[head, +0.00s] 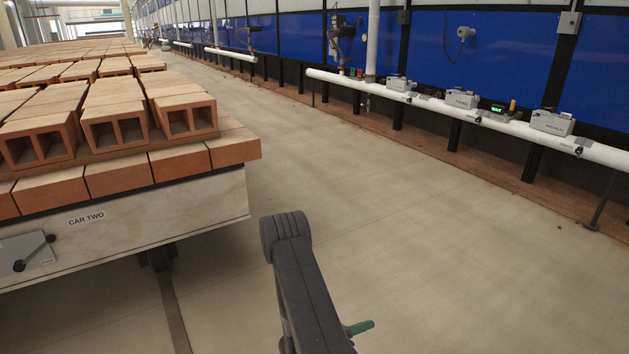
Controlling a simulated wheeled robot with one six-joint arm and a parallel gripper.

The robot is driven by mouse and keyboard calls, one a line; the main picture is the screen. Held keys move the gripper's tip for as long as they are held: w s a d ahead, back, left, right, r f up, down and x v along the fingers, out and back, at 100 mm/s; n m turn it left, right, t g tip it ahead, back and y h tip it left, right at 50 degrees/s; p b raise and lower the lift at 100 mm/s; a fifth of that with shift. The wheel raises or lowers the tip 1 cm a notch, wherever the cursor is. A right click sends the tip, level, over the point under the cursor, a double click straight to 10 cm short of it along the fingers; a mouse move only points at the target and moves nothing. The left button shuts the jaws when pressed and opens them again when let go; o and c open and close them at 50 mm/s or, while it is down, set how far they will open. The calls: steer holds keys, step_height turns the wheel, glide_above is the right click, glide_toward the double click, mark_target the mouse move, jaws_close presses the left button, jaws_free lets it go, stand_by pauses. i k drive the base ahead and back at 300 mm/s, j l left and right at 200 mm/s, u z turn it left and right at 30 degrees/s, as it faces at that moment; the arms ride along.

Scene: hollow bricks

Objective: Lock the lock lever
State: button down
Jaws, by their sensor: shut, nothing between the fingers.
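A black lever (36,251) sits on a grey plate (12,251) on the side of the car marked CAR TWO (150,213), at the left edge of the head view. It slants up and to the right from a round pivot to a small knob. Small lettering on the plate is too small to read. My gripper (358,328) shows only as a green tip beside my dark arm at the bottom middle. It looks shut and empty, well to the right of the lever and apart from it. The rest of the gripper is hidden behind my arm.
Hollow bricks (191,116) are stacked on the car, above a layer of solid-faced bricks. A wheel (158,257) stands on a floor rail (175,315). Grey boxes (552,121) sit along a white pipe (495,125) at the right. The floor between is clear.

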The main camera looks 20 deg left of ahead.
mark_target(20, 265)
steer(key=i+j+u, duration=0.25)
steer(key=u, duration=0.2)
steer(key=i+u, duration=0.9)
steer(key=i+l+u, duration=0.15)
steer(key=i+u, duration=0.9)
steer(key=u, duration=0.2)
steer(key=i+l+u, duration=0.25)
steer(key=u, duration=0.2)
steer(key=i+l+u, duration=0.4)
steer(key=i+j, duration=0.25)
